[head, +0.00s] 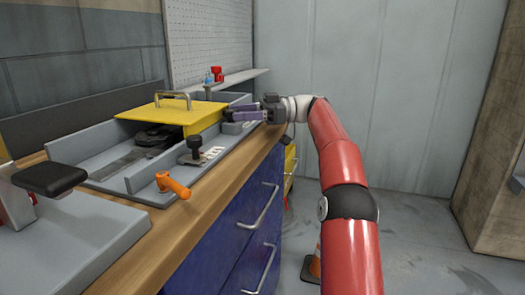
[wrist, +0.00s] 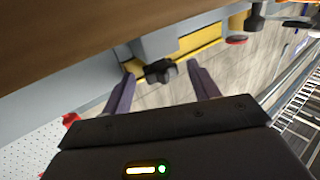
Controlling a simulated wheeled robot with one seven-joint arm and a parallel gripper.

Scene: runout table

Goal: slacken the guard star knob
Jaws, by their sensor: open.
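The guard is a yellow cover (head: 180,115) with a metal handle on top, over a grey table. In the wrist view a black star knob (wrist: 160,71) sits on a grey block beside the yellow guard (wrist: 203,37). My gripper (wrist: 161,73) is open, with one purple finger on each side of the knob; I cannot tell whether either finger touches it.
A black knob on a post (head: 195,146) and an orange handle (head: 173,185) stand nearer on the table's front side. A black lever pad (head: 50,178) is at the left. A red-topped item (head: 216,73) stands behind the guard. The floor at right is mostly clear.

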